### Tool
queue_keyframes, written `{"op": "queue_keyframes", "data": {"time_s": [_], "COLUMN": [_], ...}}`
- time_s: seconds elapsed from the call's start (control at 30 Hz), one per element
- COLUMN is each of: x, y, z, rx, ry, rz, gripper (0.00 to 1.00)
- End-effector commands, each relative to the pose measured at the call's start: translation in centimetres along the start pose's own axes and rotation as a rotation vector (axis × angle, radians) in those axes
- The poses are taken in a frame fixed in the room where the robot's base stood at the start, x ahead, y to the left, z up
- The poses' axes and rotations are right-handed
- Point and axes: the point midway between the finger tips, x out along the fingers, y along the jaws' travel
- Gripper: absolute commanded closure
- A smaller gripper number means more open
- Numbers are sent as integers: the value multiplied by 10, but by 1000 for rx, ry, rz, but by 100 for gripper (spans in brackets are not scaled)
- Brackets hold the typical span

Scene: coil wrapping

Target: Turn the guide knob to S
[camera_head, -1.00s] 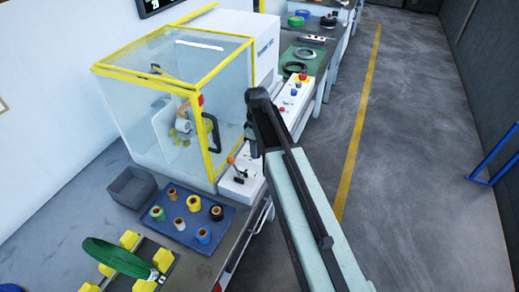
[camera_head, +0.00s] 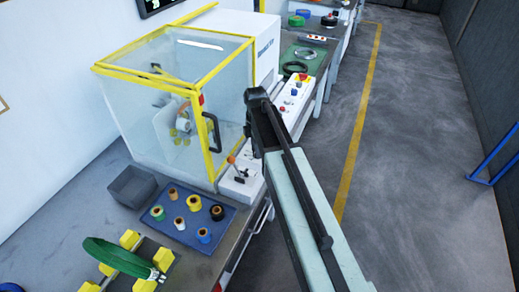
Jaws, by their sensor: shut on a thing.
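My gripper (camera_head: 249,140) points down at the front control panel (camera_head: 240,183) of the yellow-framed machine (camera_head: 190,95), just right of its door handle. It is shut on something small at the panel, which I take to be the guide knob. The knob itself, its letter marks and the fingertips are hidden behind my wrist and arm, so I cannot read where the knob points.
An orange-tipped lever (camera_head: 232,160) stands close left of my gripper. Push buttons (camera_head: 294,92) lie to the right. A blue mat (camera_head: 165,230) with several spools, a grey bin (camera_head: 131,186) and a green coil (camera_head: 118,255) on yellow blocks are at lower left.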

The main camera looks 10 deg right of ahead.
Motion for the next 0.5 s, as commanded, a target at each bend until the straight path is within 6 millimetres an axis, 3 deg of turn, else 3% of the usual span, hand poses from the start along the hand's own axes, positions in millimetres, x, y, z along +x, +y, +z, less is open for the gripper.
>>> {"op": "queue_keyframes", "data": {"time_s": [0.5], "x": [0], "y": [-2], "z": [1], "rx": [-73], "ry": [-3], "rz": [-7], "gripper": [100]}}
